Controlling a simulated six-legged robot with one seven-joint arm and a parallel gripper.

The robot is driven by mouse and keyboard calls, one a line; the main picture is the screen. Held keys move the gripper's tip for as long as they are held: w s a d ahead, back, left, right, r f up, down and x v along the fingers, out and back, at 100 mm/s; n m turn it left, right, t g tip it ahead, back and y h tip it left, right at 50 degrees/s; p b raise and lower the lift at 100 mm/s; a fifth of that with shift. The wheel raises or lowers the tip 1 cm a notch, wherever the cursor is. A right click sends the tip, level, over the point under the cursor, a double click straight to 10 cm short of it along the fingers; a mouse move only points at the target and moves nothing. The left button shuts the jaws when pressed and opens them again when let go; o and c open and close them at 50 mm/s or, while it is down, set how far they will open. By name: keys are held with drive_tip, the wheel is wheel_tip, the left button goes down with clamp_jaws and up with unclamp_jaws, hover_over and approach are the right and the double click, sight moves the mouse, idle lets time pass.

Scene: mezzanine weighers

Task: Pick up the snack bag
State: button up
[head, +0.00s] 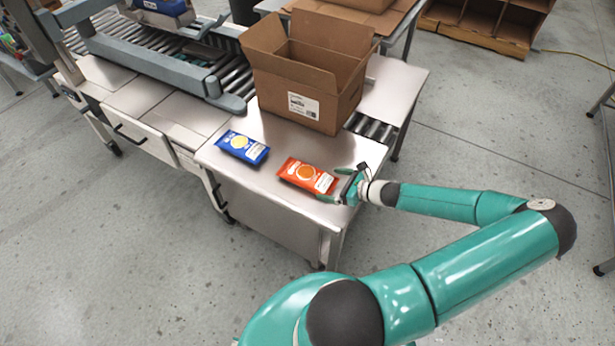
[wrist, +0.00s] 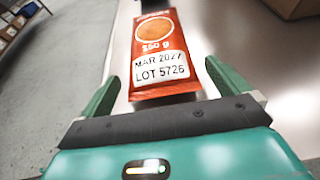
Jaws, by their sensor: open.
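An orange-red snack bag (head: 308,176) lies flat on the metal table near its front right corner, and a blue snack bag (head: 243,147) lies to its left. My gripper (head: 337,187) is at the right end of the orange bag, low over the table, with its jaws open. In the wrist view the orange bag (wrist: 158,57) reaches toward the space between my two fingers (wrist: 160,85), its printed near end just ahead of the palm. I cannot tell whether the fingers touch it.
An open cardboard box (head: 305,80) stands on the table (head: 285,135) behind the bags. A roller conveyor (head: 190,50) with a grey frame is at the back left. The table's front edge is close to the orange bag. Floor is clear in front.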

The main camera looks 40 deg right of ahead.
sight(323, 180)
drive_tip(key=x, duration=0.5)
drive_tip(key=shift+w+a+f, duration=0.1)
drive_tip(key=shift+w+f, duration=0.15)
drive_tip(key=shift+w, duration=0.05)
drive_tip(key=shift+c, duration=0.4)
drive_tip(key=c, duration=0.8)
drive_tip(key=shift+r, duration=0.15)
drive_tip(key=shift+r, duration=0.55)
drive_tip(key=a+r, duration=0.1)
drive_tip(key=r, duration=0.1)
drive_tip(key=a+r, duration=0.2)
drive_tip(key=w+a+r, duration=0.1)
drive_tip(key=r, duration=0.2)
drive_tip(key=shift+a, duration=0.15)
drive_tip(key=w+a+r, duration=0.2)
drive_tip(key=a+r, duration=0.2)
drive_tip(key=a, duration=0.5)
drive_tip(key=shift+a+r, duration=0.2)
drive_tip(key=shift+r, duration=0.15)
